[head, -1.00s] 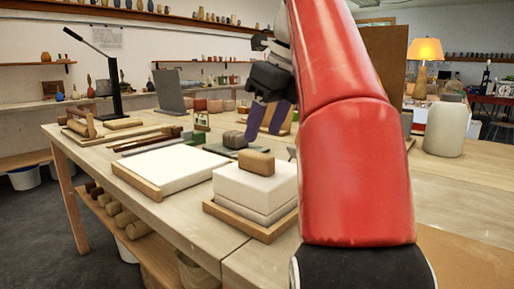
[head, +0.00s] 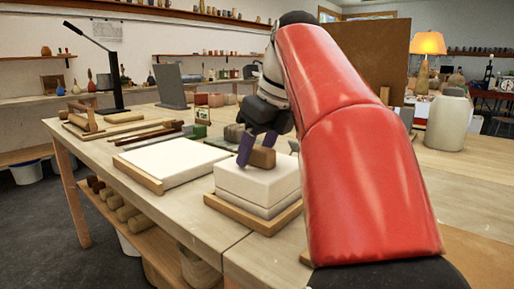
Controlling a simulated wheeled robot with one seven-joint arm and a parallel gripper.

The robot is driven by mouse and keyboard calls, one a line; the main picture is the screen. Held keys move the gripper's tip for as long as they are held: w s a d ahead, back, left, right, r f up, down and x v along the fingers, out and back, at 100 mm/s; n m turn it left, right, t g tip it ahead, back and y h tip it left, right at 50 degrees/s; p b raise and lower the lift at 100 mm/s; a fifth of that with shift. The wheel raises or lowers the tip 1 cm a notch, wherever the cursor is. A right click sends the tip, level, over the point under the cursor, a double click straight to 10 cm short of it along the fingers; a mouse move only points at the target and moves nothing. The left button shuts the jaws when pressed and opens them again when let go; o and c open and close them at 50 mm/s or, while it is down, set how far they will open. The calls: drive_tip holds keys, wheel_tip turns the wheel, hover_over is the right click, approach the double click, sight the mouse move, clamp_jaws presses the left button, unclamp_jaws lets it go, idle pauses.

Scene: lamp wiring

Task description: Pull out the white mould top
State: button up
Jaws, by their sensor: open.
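The white mould top (head: 240,182) is the upper of two stacked white blocks. A brown wooden knob (head: 263,157) sits on its upper face. The lower white block (head: 250,203) rests in a wooden tray (head: 243,220) near the table's front edge. My gripper (head: 255,150) is at the knob with its purple fingers pointing down. One finger shows at the knob's left side; the other is at its far right side, mostly behind the knob. The fingers are open, and whether they touch the knob cannot be told.
A flat white slab (head: 170,160) with a wooden edge lies left of the mould. Wooden sticks and tools (head: 150,133) lie behind it. A black lamp stand (head: 113,75) and a grey panel (head: 170,88) stand further back. A pale jar (head: 448,125) stands at right.

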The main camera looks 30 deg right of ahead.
clamp_jaws()
drive_tip(key=c, duration=0.8)
unclamp_jaws()
clamp_jaws()
drive_tip(key=shift+r, duration=0.75)
drive_tip(key=shift+s+r, duration=0.1)
drive_tip(key=shift+r, duration=0.1)
